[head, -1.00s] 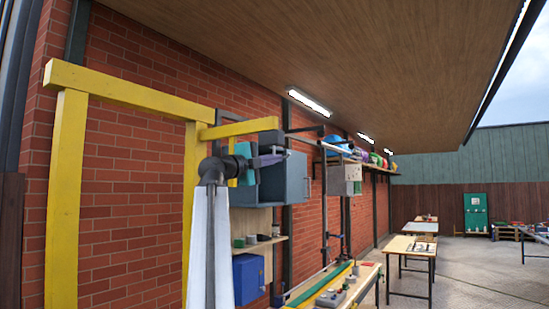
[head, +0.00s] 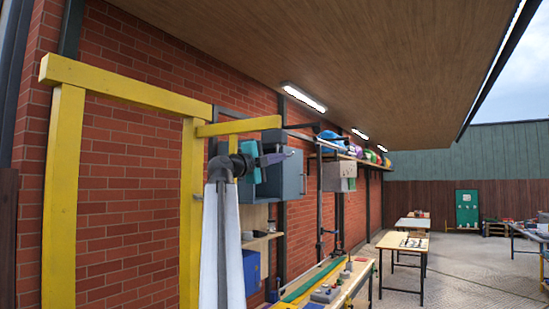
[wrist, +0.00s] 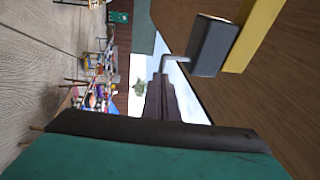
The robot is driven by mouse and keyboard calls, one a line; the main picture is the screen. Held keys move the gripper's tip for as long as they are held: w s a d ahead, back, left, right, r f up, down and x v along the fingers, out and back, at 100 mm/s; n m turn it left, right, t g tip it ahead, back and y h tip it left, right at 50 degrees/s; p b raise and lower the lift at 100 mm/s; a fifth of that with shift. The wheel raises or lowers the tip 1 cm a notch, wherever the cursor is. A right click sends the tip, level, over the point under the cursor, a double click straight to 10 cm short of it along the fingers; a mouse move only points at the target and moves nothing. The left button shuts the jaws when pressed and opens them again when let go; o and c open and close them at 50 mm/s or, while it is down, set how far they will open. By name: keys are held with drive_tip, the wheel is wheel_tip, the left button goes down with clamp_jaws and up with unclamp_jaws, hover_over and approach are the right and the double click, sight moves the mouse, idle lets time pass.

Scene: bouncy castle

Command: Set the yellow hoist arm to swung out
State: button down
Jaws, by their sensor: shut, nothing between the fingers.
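The yellow hoist arm (head: 240,127) is a bar reaching rightward from the top of the right post of a yellow frame (head: 190,220) by the brick wall. In the wrist view its yellow bar (wrist: 255,35) shows at the upper right, with a dark grey block (wrist: 212,45) and a bent grey rod at its end. My gripper (head: 284,155) is just below the bar's right end in the head view. In the wrist view my gripper (wrist: 162,82) is shut and empty, its tips close to the bent rod; I cannot tell whether they touch.
A dark grey cabinet (head: 291,178) on the wall stands behind my gripper. A workbench (head: 345,288) with small items lies below and beyond. Farther tables (head: 403,242) stand on the paved floor, with open floor to their right.

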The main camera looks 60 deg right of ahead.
drive_tip(key=shift+s+r, duration=0.2)
drive_tip(key=shift+r, duration=0.1)
drive_tip(key=s+b+v, duration=0.2)
drive_tip(key=v, duration=1.2)
drive_tip(key=shift+a+f, duration=0.25)
drive_tip(key=shift+a, duration=0.05)
drive_tip(key=shift+s, duration=0.25)
